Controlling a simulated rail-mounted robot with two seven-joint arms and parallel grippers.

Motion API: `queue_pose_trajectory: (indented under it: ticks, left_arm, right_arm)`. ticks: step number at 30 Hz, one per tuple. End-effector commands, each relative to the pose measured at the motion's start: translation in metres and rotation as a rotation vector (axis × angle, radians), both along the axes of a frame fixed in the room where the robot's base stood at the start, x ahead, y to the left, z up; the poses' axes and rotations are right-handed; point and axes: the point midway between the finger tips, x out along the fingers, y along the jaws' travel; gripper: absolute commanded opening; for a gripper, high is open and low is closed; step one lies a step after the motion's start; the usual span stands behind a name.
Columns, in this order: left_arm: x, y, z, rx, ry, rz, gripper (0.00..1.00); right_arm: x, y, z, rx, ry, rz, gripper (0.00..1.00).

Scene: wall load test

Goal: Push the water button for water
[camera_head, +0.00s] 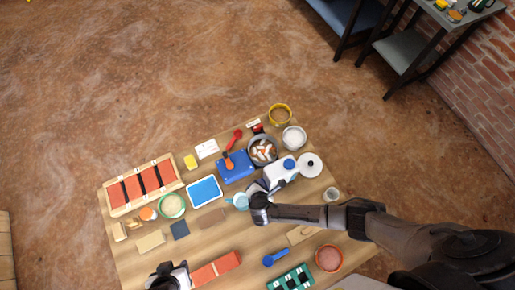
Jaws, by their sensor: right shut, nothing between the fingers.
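A white appliance (281,174) with a round blue part (290,164) on top stands on the wooden table. The blue part may be the water button; no label is readable. My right gripper (264,188) is shut and empty, close to the left side of the appliance. Whether they touch cannot be told. A pale blue cup (240,202) is just left of my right wrist. My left gripper (168,272) is at the bottom edge, far from the appliance, and its fingers are not clear.
A white round lid or plate (310,165) is right of the appliance, and a pot with food (263,150) is behind it. A blue box (236,167), a blue tray (204,192) and a partitioned wooden tray (108,199) are to the left. The table is crowded.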

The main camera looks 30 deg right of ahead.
Motion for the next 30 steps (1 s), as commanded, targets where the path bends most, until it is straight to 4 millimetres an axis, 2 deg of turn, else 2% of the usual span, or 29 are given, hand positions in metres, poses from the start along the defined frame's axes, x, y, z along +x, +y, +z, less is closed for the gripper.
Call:
queue_pose_trajectory:
  ticks: [30]
  left_arm:
    - [-0.0002,0.0005,-0.0043,0.002,0.001,-0.002,0.43]
  right_arm:
    - [-0.0001,0.0001,-0.0094,0.000,0.000,0.000,0.00]
